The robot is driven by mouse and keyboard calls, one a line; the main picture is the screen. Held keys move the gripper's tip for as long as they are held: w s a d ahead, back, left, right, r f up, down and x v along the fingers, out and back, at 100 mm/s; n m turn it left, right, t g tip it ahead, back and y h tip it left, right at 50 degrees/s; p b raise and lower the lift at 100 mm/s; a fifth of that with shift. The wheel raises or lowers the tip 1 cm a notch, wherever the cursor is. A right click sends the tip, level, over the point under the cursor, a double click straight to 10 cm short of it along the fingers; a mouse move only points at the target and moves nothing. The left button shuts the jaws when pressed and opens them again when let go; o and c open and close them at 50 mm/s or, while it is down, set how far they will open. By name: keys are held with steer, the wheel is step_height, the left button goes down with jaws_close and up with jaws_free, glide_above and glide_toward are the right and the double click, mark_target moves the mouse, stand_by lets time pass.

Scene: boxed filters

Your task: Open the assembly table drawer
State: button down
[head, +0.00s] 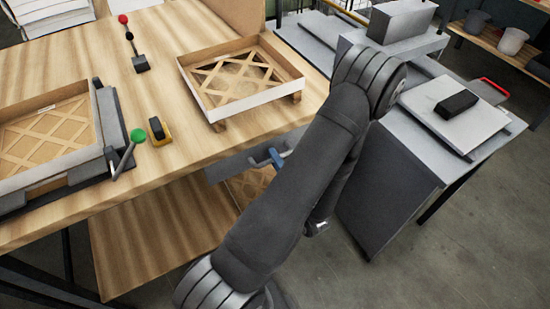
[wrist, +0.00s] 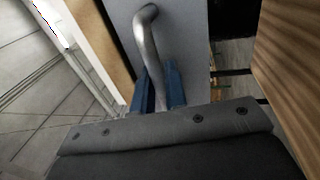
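The assembly table drawer has a grey front (head: 233,164) under the right part of the wooden table's front edge. It also shows in the wrist view as a grey panel (wrist: 186,30). Its curved metal handle (wrist: 147,35) stands out from the panel; in the head view the handle (head: 260,163) is partly hidden by my gripper. My gripper (head: 277,159) has blue fingers, one on each side of the handle in the wrist view (wrist: 157,88), and looks shut on it. My arm hides the right end of the drawer front. No opened drawer interior shows.
On the wooden table (head: 160,95) stand a lattice filter in a box frame (head: 245,102), a fixture with a green-knobbed lever (head: 137,135) and a yellow-black block (head: 160,131). A lower shelf (head: 160,235) lies beneath. A grey cabinet (head: 385,190) stands close right of my arm.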

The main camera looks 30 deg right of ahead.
steer(key=shift+s, duration=0.15)
steer(key=s, duration=2.3)
steer(key=shift+s, duration=0.15)
steer(key=c, duration=1.5)
jaws_free()
steer(key=shift+c, duration=0.2)
steer(key=s+f, duration=0.3)
steer(key=s, duration=1.4)
